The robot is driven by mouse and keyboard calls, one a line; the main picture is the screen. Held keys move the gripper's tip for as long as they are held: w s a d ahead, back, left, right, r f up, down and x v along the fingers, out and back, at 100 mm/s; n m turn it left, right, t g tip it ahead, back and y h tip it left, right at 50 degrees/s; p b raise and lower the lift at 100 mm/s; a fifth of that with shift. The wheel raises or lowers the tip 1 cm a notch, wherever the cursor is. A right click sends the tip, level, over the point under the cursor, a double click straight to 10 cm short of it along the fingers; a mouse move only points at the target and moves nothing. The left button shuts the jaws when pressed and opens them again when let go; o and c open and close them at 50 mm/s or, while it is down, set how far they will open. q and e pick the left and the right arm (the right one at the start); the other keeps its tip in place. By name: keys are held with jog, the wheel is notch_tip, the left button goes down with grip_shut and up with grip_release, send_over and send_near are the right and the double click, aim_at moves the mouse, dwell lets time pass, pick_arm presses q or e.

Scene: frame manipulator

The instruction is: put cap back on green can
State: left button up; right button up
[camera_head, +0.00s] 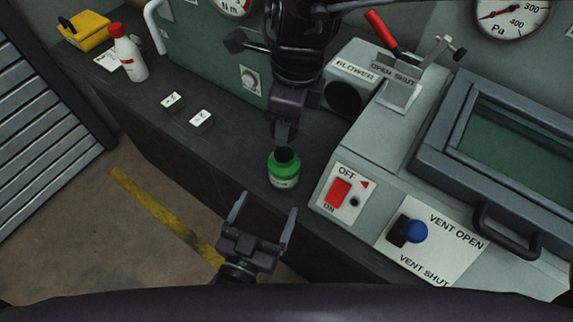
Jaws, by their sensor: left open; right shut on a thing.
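The green can (284,172) stands upright on the dark bench, with a white label low on its side and a dark round top. I cannot tell whether that dark top is an open mouth or a dark cap. My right gripper (284,134) points down right above the can. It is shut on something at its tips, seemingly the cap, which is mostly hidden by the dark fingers. I cannot tell whether it touches the can. My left gripper (267,206) is open and empty, just in front of the can, with its fingers pointing toward it.
A grey panel with a red switch (338,193) and a blue-knobbed vent lever (413,230) stands close on the right. Two small white blocks (201,119), a red-capped white bottle (130,57) and a yellow object (84,31) are to the left.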

jog(key=shift+s+a, duration=0.1)
jog(key=shift+s, duration=0.05)
jog(key=shift+s+r, duration=0.1)
pick_arm(q)
jog(key=x, duration=1.2)
jog(key=shift+a, duration=0.1)
jog(key=c, duration=1.5)
pick_arm(e)
send_over(283, 154)
jog(key=shift+d+f, duration=0.2)
jog(key=shift+f, duration=2.4)
jog(key=shift+f, duration=0.85)
